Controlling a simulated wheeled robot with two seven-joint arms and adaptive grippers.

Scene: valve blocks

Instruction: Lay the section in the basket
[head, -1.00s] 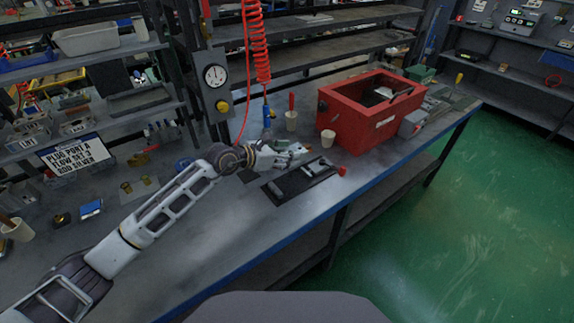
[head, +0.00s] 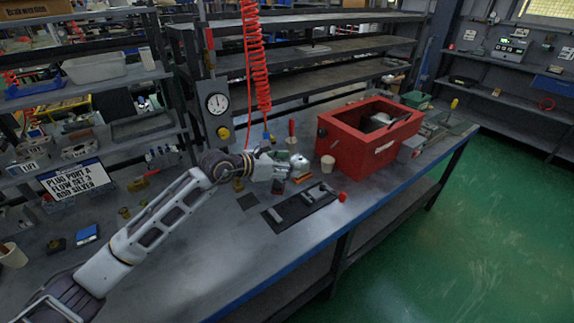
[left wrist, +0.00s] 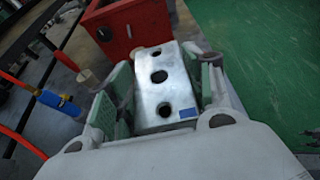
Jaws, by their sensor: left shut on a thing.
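The section is a silver metal block with several round holes and a small blue patch (left wrist: 165,88); it lies between my gripper's green-padded fingers in the left wrist view. My left gripper (head: 287,166) is shut on the section (head: 299,163) and holds it above the workbench, left of the red box. The red box (head: 378,152), which seems to be the basket, stands open on the bench with a few items inside. Its red wall also shows beyond the section in the left wrist view (left wrist: 146,22). My right gripper is out of view.
A dark mat (head: 279,222) with grey parts lies in front of the gripper. A pale cup (head: 327,164) stands between gripper and box. A red coiled hose (head: 256,60) hangs behind.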

